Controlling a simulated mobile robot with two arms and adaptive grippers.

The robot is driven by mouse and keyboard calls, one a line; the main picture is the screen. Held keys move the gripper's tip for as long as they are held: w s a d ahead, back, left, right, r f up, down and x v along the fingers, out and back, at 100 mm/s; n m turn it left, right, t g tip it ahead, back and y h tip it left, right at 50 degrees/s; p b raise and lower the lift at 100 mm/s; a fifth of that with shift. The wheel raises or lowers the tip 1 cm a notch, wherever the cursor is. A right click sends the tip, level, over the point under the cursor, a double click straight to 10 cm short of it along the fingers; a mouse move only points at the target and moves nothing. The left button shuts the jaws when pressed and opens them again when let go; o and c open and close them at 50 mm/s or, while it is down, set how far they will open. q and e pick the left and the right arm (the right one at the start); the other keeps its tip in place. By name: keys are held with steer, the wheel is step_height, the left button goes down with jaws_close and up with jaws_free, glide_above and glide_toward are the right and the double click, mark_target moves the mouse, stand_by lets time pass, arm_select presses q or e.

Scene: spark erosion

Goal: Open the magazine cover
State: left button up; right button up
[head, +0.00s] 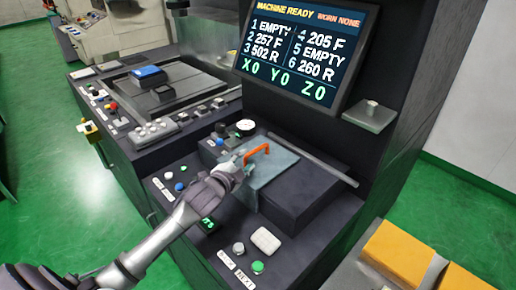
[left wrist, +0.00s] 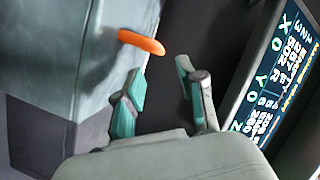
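The magazine cover (head: 275,171) is a grey-blue panel lying on the dark housing of the machine's front. An orange bar handle (head: 258,151) stands on it. My left gripper (head: 242,165) is at the handle's near left end. In the left wrist view, its two teal-padded fingers (left wrist: 164,88) are apart with nothing between them. The orange handle (left wrist: 142,42) shows just beyond the fingertips, nearer the left finger, and the cover (left wrist: 115,45) lies behind it. Contact with the handle cannot be told. My right gripper is not in view.
The dark block (head: 303,192) and a thin grey rail (head: 315,160) lie right of the cover. A tilted screen (head: 305,50) stands behind. Orange boxes (head: 400,250) sit at lower right.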

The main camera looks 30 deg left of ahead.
mark_target(257, 151)
arm_select(q)
steer(key=p+x, duration=0.1)
steer(key=x, duration=0.8)
steer(key=shift+w+f, duration=0.1)
steer(key=shift+w, duration=0.2)
jaws_close()
